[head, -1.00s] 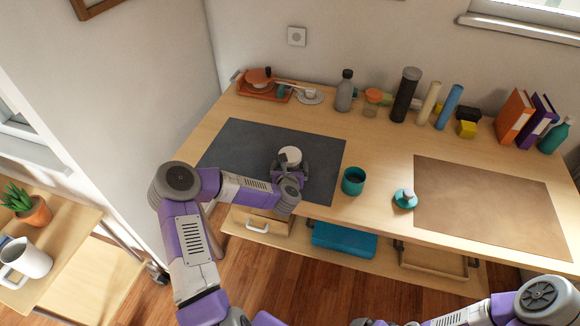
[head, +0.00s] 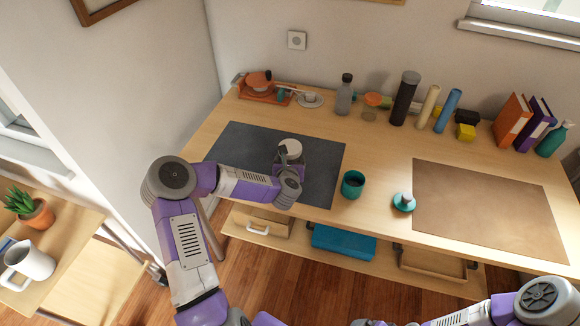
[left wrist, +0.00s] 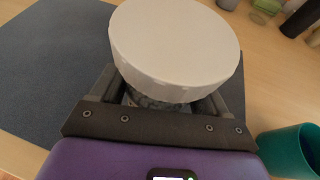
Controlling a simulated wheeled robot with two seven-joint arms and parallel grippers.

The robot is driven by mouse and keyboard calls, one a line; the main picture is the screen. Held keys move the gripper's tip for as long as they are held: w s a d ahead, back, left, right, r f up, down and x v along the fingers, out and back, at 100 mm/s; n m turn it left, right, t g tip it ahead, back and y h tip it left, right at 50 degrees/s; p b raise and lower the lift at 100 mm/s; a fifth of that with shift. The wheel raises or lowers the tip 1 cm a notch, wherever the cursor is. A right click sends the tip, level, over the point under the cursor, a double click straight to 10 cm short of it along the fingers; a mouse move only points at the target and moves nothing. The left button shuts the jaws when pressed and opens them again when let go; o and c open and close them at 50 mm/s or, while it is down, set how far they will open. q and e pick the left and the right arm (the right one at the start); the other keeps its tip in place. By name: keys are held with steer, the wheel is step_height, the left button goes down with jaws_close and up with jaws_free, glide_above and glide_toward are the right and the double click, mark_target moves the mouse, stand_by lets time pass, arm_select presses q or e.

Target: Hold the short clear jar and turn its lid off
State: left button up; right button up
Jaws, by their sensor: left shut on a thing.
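The short clear jar (left wrist: 150,99) stands on the dark grey mat (head: 245,133), with its wide white lid (head: 291,147) on top. In the left wrist view the lid (left wrist: 175,45) hides most of the jar; a little of its greyish contents shows below the rim. My left gripper (head: 289,163) is shut on the jar's body, below the lid, with a dark finger on each side. My right gripper is out of view; only part of that arm shows at the lower right.
A teal cup (head: 352,184) and a teal knobbed lid (head: 403,201) stand right of the mat. A brown mat (head: 490,210) lies at the right. Bottles, tubes, an orange-lidded jar (head: 373,99) and books (head: 513,121) line the back. The desk between the mats is mostly clear.

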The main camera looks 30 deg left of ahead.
mark_target(290, 150)
arm_select(q)
step_height(290, 150, up, 5)
steer(key=shift+p, duration=0.5)
steer(key=o, duration=0.5)
steer(key=c, duration=0.8)
